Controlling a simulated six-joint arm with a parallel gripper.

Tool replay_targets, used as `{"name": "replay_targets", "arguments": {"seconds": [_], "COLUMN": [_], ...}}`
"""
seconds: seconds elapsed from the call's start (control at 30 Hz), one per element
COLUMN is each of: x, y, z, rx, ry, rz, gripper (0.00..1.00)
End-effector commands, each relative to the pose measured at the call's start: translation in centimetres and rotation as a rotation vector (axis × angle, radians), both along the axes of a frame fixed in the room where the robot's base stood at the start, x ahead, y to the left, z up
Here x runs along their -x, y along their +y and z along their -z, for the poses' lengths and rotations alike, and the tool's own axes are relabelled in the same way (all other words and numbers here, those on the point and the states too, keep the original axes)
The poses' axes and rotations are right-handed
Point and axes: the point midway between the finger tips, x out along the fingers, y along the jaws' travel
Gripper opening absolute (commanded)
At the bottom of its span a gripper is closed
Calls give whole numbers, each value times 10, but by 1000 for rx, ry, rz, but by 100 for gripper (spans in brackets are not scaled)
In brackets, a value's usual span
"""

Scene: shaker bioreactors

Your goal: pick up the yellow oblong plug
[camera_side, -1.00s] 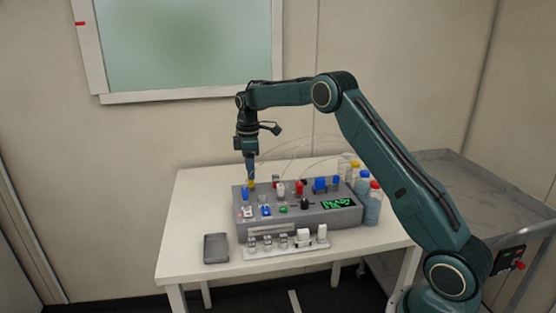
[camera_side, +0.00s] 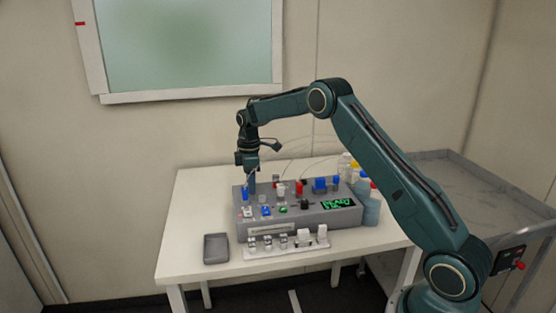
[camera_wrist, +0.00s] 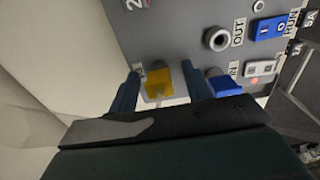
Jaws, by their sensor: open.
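The yellow oblong plug (camera_wrist: 158,84) sits at the edge of the grey device's top panel in the wrist view. My gripper (camera_wrist: 161,78) is open, with its two blue fingers on either side of the plug. I cannot tell whether either finger touches it. In the side view my gripper (camera_side: 250,190) points down at the back left of the grey device (camera_side: 315,220), and the plug is hidden there behind the fingers.
A blue plug (camera_wrist: 217,78) stands close beside the right finger, with a round OUT port (camera_wrist: 217,39) near it. A blue rocker switch (camera_wrist: 268,29) lies farther right.

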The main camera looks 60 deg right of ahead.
Motion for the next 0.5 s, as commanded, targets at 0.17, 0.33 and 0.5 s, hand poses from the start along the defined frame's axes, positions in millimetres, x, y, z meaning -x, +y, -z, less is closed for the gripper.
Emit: {"name": "replay_targets", "arguments": {"seconds": [0.17,0.33,0.5], "x": [0,0,0], "y": [0,0,0], "z": [0,0,0], "rx": [0,0,0], "ry": [0,0,0], "rz": [0,0,0], "gripper": [28,1,0]}}
